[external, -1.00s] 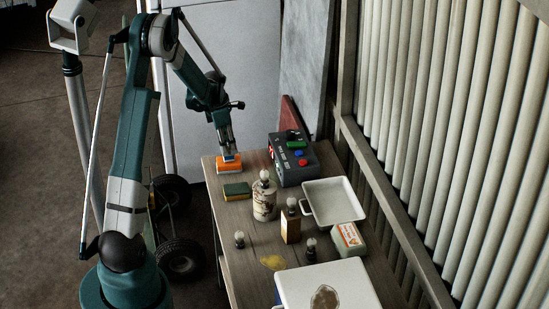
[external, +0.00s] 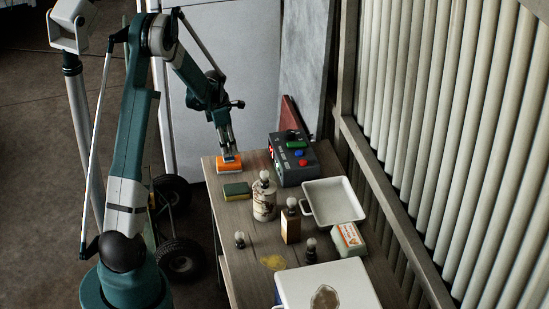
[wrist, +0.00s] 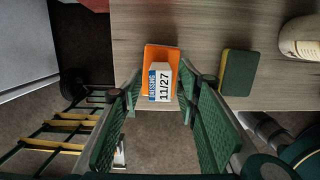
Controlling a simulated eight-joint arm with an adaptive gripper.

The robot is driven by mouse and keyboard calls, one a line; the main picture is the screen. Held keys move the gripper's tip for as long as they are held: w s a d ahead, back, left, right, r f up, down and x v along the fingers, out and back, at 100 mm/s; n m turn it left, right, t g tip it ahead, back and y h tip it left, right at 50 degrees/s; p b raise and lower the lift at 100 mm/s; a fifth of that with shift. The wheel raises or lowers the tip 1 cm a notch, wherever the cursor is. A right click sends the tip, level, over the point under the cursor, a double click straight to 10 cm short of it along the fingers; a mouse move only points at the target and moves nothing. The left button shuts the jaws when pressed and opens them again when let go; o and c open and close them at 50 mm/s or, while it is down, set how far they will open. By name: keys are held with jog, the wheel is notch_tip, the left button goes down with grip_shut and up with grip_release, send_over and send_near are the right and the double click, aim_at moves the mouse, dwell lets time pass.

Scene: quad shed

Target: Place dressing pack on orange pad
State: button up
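The orange pad (external: 236,168) lies at the far left corner of the table, and it also shows in the wrist view (wrist: 160,53). The dressing pack (wrist: 161,84), a small white block with a blue label and "11/27", is over the near part of the pad and appears to rest on it. Only a small part of the pack shows in the external view, below my fingers. My gripper (wrist: 159,88) is open around the pack. A gap shows between each fingertip and the pack's sides.
A green and yellow sponge (external: 237,190) lies close to the pad. A pale bottle (external: 264,200), a dark control box (external: 293,160) with coloured buttons, a white tray (external: 333,201) and several small items stand farther along the table. The table edge is close beside the pad.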

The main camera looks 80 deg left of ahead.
notch_tip(320, 180, up, 12)
jog(key=s, duration=0.1)
jog(key=shift+s+f, duration=0.25)
jog(key=shift+s, duration=0.15)
dwell(0.7)
jog(key=w+d+r+m, duration=0.4)
jog(key=w+d+r, duration=0.1)
jog(key=d, duration=0.4)
jog(key=w+d+r+m, duration=0.4)
jog(key=w+d+r, duration=0.15)
jog(key=d, duration=0.35)
jog(key=w+d+r+m+t+y, duration=0.15)
jog(key=d+r+m, duration=0.25)
jog(key=d, duration=0.6)
jog(key=w+d+r+m, duration=0.25)
jog(key=d+m, duration=0.25)
jog(key=d, duration=0.6)
jog(key=s+d+m+t, duration=0.1)
jog(key=s+d+m, duration=0.3)
jog(key=d, duration=0.7)
jog(key=s+d+r+m+t+h, duration=0.1)
jog(key=s+d+m, duration=0.4)
jog(key=d+m, duration=0.3)
jog(key=s+d+r+m+t, duration=0.1)
jog(key=s+d+m, duration=0.4)
jog(key=d, duration=0.9)
jog(key=shift+m+t, duration=0.45)
jog(key=shift+m, duration=0.55)
